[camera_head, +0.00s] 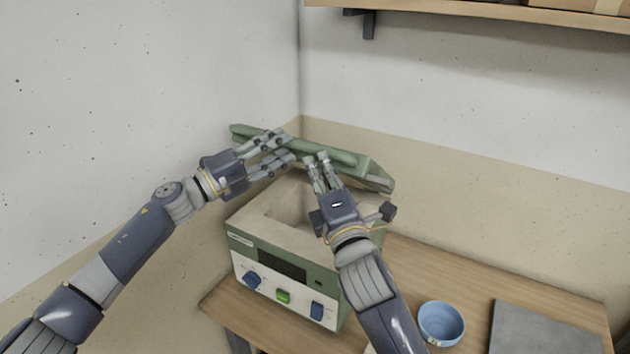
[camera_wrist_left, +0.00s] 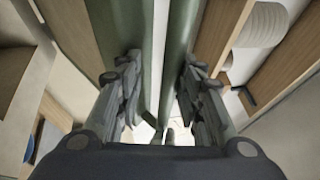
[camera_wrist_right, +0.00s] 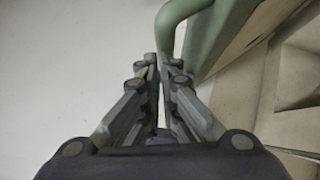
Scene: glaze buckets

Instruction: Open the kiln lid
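The kiln (camera_head: 285,255) is a cream and green box on the bench. Its green lid (camera_head: 372,178) is raised and tilted back at the rear, with the chamber opening partly exposed. My left gripper (camera_head: 278,148) is open at the lid's left part; green lid and handle parts run past its spread fingers in the left wrist view (camera_wrist_left: 163,95). My right gripper (camera_head: 317,160) is at the lid's green handle (camera_head: 342,157). In the right wrist view its fingers are close together (camera_wrist_right: 162,70), and the bent handle (camera_wrist_right: 172,28) enters between the tips. The exact contact is partly hidden.
A blue bowl (camera_head: 441,324) and a grey slab (camera_head: 545,328) rest on the wooden bench (camera_head: 455,283) right of the kiln. Walls stand close behind and left of the kiln. A shelf (camera_head: 480,15) hangs at the upper right.

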